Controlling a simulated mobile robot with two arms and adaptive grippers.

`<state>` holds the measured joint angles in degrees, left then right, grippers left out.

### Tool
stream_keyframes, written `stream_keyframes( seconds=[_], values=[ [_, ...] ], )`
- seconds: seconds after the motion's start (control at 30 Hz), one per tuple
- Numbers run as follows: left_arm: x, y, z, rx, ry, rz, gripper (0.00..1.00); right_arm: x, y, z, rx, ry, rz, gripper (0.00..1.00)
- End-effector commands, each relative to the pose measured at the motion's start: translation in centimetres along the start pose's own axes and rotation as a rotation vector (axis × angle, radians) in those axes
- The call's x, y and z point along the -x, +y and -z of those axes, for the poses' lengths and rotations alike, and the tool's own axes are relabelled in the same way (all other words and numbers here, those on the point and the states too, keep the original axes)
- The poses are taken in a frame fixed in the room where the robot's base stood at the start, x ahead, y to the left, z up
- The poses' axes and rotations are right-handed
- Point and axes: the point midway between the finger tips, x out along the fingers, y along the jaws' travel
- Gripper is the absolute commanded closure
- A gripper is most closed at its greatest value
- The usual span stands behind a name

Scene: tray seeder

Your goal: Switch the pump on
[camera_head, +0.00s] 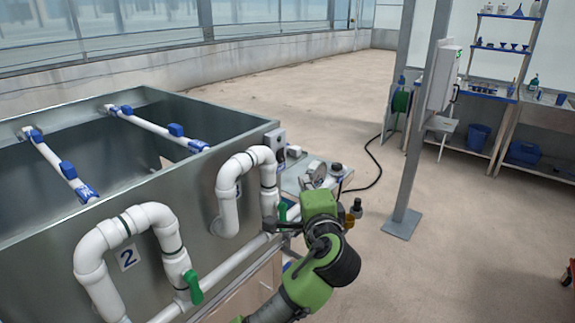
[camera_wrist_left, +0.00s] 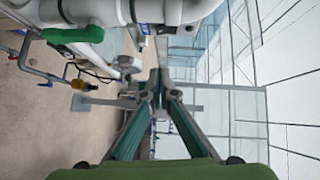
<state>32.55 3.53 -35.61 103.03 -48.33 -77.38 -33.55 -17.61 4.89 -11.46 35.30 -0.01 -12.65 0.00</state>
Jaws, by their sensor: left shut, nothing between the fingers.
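A small grey box with a dark front (camera_head: 275,139) is fixed to the tank's upper corner. My right gripper is not in view.
The metal tank (camera_head: 190,165) carries white pipe loops, a plate marked 2 (camera_head: 128,257) and another green handle (camera_head: 193,287). A post (camera_head: 408,170) with a wall box (camera_head: 443,78) stands to the right. A dark cable (camera_head: 376,165) crosses the floor. Open floor lies between.

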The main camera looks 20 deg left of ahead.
Motion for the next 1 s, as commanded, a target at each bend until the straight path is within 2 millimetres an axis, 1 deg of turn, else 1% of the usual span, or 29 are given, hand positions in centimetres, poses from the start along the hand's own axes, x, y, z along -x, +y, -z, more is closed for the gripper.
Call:
stream_keyframes(
  seconds=[0.03,0.3,0.43,0.5,0.7,1.0],
  values=[
    [-0.9,-0.3,-0.1,-0.003,-0.003,0.001,1.0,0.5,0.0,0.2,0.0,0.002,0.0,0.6],
    [-6.6,-0.4,-0.1,-0.003,-0.004,-0.001,1.0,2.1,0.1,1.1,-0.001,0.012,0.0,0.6],
    [-8.9,-0.3,-0.1,-0.002,-0.003,-0.001,1.0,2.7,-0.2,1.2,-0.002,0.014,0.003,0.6],
    [-9.7,-0.3,-1.1,-0.003,-0.003,-0.002,1.0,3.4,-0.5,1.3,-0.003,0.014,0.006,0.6],
    [-11.2,-0.1,-2.6,0.0,0.0,-0.001,1.0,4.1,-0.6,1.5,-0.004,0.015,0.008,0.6],
    [-11.5,0.0,-2.8,0.002,0.002,-0.001,1.0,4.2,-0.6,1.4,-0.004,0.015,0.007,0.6]
  ],
)
